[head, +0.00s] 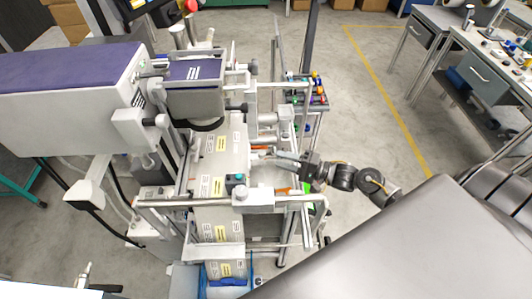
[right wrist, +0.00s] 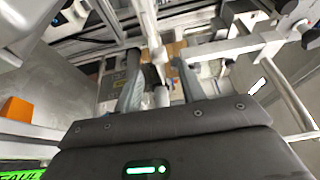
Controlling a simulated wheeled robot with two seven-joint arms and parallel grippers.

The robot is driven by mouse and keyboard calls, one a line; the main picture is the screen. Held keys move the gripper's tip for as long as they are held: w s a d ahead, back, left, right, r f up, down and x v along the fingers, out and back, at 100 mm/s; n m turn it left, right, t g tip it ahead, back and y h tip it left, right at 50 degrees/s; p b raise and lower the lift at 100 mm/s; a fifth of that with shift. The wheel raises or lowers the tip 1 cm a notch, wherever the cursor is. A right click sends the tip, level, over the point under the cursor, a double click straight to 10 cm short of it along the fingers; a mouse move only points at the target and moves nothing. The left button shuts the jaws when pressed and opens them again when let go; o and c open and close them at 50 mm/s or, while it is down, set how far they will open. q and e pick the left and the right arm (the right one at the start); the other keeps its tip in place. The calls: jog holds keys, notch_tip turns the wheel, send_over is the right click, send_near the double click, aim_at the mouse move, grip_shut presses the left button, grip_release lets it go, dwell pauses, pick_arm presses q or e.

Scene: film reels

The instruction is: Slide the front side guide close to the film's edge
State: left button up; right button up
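The printed film (head: 207,186), pale grey with yellow labels, runs down through the machine in the head view. My right gripper (head: 274,157) reaches in from the right, beside the film's right edge. In the right wrist view its two grey fingers (right wrist: 158,84) stand apart, with a pale metal part (right wrist: 152,45) and a short light rod between and beyond them. I cannot tell whether either finger touches that part. The front side guide cannot be told apart surely from the pale metal fittings. A dark, pointed piece at the head view's lower left may be my left gripper (head: 86,277); its state is unclear.
Frame rails surround the gripper. An orange block (right wrist: 18,109) shows at left in the wrist view. Open floor lies to the right.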

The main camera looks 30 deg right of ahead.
jog(key=p+x, duration=0.1)
jog(key=x, duration=0.5)
jog(key=shift+a, duration=0.1)
grip_shut()
